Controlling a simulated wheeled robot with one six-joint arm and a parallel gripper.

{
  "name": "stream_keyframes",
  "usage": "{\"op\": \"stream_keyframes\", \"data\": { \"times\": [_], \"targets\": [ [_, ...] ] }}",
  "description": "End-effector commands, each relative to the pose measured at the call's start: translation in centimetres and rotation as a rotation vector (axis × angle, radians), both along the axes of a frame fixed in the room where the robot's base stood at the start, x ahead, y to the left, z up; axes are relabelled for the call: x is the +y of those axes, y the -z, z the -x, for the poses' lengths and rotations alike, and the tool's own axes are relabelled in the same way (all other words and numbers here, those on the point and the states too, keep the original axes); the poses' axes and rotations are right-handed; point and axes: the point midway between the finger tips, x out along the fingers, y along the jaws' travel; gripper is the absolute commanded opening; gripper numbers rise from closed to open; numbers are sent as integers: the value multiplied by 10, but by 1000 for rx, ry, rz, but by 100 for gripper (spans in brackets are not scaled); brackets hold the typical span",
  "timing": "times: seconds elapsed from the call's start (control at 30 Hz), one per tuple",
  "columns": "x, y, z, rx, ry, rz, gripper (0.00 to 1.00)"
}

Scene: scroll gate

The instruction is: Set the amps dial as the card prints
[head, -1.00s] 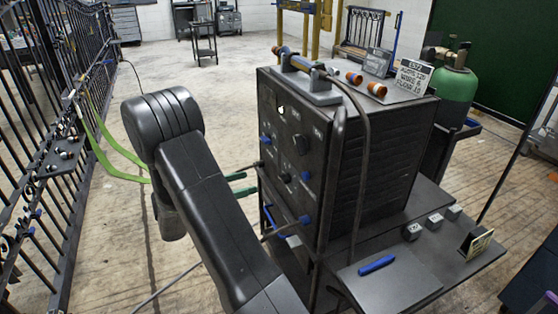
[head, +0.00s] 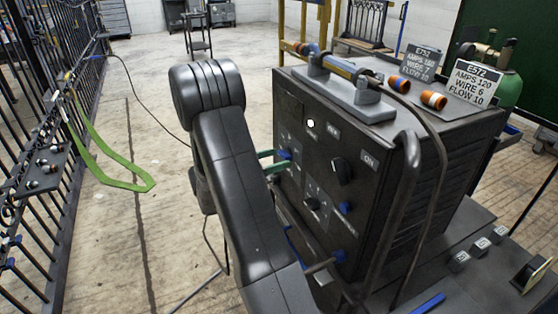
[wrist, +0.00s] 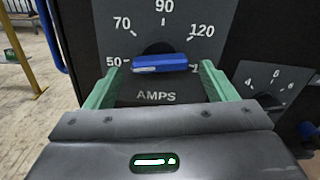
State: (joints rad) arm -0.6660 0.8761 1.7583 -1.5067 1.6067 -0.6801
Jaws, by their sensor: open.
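The amps dial (wrist: 160,63) is a blue bar knob on a dark panel printed 50, 70, 90, 120 and a partly hidden last number. Its bar lies level, with a white mark on its left half towards 50. My gripper (wrist: 160,72) is open, one green finger on each side of the knob, with a gap at each end. In the head view the green fingers (head: 270,161) are by the welder's front, beside the blue knob (head: 285,154). The white card (head: 472,83) on the welder top reads AMPS 120, WIRE 6, FLOW 10.
The welder cabinet (head: 420,170) has other knobs, including a black one (head: 342,171). A grey plate (head: 421,62), orange-ended cylinders (head: 433,100) and a torch rest (head: 360,105) sit on top. Another dial scale (wrist: 268,82) is right of the amps dial. A barred gate (head: 60,130) stands left.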

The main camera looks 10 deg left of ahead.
Motion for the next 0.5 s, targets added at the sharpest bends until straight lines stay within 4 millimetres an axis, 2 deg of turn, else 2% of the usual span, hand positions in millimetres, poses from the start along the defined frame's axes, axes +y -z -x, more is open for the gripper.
{"op": "stream_keyframes", "data": {
  "times": [0.2,0.5],
  "targets": [
    [-14,0,-9,0,0,0,78],
    [-15,0,-10,0,0,0,78]
  ]
}}
